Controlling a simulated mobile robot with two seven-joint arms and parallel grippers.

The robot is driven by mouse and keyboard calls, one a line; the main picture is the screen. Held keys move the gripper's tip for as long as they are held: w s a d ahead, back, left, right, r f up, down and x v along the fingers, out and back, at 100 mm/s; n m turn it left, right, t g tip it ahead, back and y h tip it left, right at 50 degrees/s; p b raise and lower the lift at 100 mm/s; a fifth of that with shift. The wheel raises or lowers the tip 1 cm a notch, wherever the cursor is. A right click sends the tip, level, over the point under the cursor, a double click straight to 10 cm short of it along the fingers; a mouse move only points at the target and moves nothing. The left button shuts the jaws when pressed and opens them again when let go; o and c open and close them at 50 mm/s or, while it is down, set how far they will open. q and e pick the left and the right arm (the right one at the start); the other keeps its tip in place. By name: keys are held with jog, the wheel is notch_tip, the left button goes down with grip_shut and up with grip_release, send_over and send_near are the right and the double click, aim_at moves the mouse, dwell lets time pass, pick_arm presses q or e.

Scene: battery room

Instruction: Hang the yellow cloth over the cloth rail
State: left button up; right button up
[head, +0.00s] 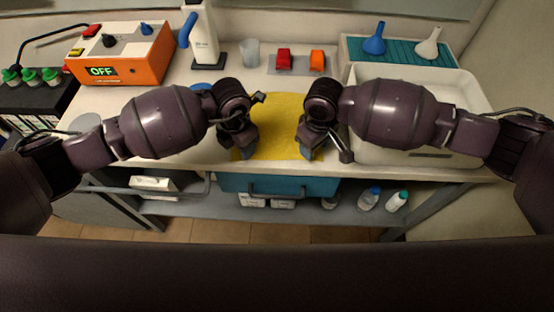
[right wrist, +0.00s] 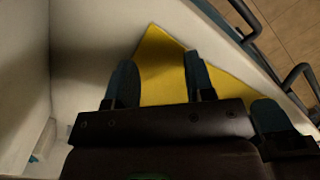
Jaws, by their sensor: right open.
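The yellow cloth (head: 277,112) lies flat on the white bench top near its front edge, between my two grippers. In the right wrist view the cloth (right wrist: 165,62) lies beyond my right gripper's fingers. My right gripper (head: 312,150) is at the cloth's right side; its blue fingers (right wrist: 158,80) are apart with nothing visibly held. My left gripper (head: 244,148) is at the cloth's left side, and its jaws are too hidden to judge. A grey rail (head: 165,192) runs along the bench front at left and looks like the cloth rail.
A teal drawer (head: 230,184) with a grey handle (head: 282,193) is below the bench edge.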

pick_arm(q)
jog(key=shift+f, duration=0.3)
pick_arm(e)
jog(key=shift+f, duration=0.3)
pick_arm(q)
jog(key=shift+f, duration=0.2)
pick_arm(e)
jog(key=shift+f, duration=0.2)
pick_arm(q)
grip_shut()
pick_arm(e)
grip_shut()
pick_arm(q)
jog(key=shift+r, duration=0.15)
pick_arm(e)
jog(key=shift+d+r, duration=0.1)
jog(key=shift+r, duration=0.05)
